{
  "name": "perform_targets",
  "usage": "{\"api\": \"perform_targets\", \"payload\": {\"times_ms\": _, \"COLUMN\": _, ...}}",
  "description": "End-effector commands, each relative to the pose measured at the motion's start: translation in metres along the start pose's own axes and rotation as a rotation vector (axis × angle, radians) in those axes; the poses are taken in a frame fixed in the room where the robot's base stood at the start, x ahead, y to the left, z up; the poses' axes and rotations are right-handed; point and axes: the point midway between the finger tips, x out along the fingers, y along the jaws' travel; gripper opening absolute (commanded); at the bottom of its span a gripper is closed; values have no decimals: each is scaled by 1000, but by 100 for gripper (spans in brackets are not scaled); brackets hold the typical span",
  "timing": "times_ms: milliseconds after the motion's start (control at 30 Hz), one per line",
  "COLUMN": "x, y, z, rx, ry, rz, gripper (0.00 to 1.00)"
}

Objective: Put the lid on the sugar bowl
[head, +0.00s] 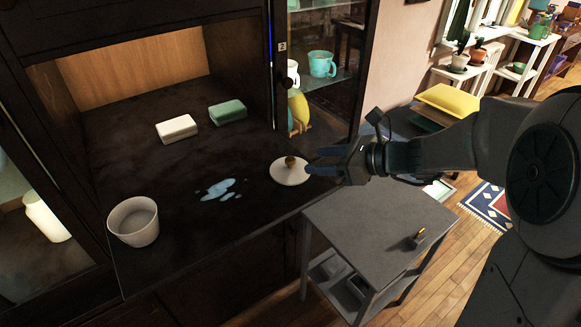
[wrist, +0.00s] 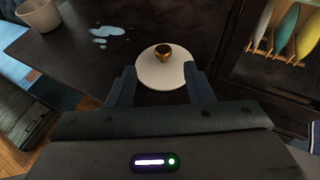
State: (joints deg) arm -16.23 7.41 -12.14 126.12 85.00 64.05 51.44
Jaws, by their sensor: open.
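The sugar bowl (head: 134,222) is a white, open-topped bowl near the front left of the dark cabinet shelf; it also shows at the top left of the wrist view (wrist: 40,14). The lid (head: 289,174) is a white disc with a round brass-coloured knob, lying knob up at the right end of the shelf. In the wrist view the lid (wrist: 161,72) lies just ahead of and between my fingertips. My gripper (head: 318,164) is open and empty, reaching in from the right close beside the lid. Whether a finger touches the lid's rim, I cannot tell.
A pale blue spill (head: 221,189) lies on the shelf between bowl and lid. A white block (head: 177,129) and a green block (head: 228,111) lie behind it. The cabinet's glass-fronted section (head: 325,75) with cups stands right. A small grey table (head: 365,222) stands below.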

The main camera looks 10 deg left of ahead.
Motion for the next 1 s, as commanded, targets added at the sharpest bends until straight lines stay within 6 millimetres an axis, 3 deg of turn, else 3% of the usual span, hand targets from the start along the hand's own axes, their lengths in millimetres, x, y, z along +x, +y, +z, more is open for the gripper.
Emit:
{"api": "perform_targets", "payload": {"times_ms": 100, "x": 22, "y": 1, "z": 0, "rx": 1, "ry": 1, "rz": 3, "gripper": 47}}
{"api": "perform_targets", "payload": {"times_ms": 367, "x": 41, "y": 0, "z": 0, "rx": 0, "ry": 2, "rz": 2, "gripper": 47}}
{"api": "perform_targets", "payload": {"times_ms": 700, "x": 83, "y": -4, "z": -3, "rx": -1, "ry": 2, "rz": 3, "gripper": 47}}
{"api": "perform_targets", "payload": {"times_ms": 1000, "x": 88, "y": -4, "z": -3, "rx": -3, "ry": 1, "rz": 0, "gripper": 47}}
